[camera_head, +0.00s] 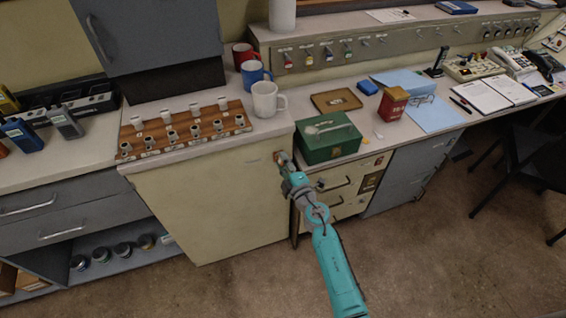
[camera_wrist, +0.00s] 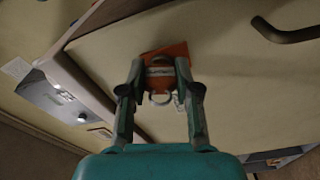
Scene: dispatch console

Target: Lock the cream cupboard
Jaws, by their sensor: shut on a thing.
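The cream cupboard (camera_head: 205,205) stands under the counter, its front door flat and apparently closed. A small orange-brown plate (camera_head: 278,157) sits at the door's upper right corner; it also shows in the wrist view (camera_wrist: 178,50). My gripper (camera_head: 285,162) is at this plate. In the wrist view, my gripper (camera_wrist: 160,90) has its fingers on either side of a small silver, ring-shaped piece with a pale labelled band, which looks like a key (camera_wrist: 160,98) in front of the plate. The fingers partly hide it. I cannot tell how far it is turned or inserted.
A green metal box (camera_head: 328,138) and mugs, including a white one (camera_head: 265,99), stand on the counter above. Cream drawers (camera_head: 340,190) with dark handles adjoin on the right. Tagged keys hang on a rail (camera_head: 325,55) behind. The floor (camera_head: 430,260) in front is clear.

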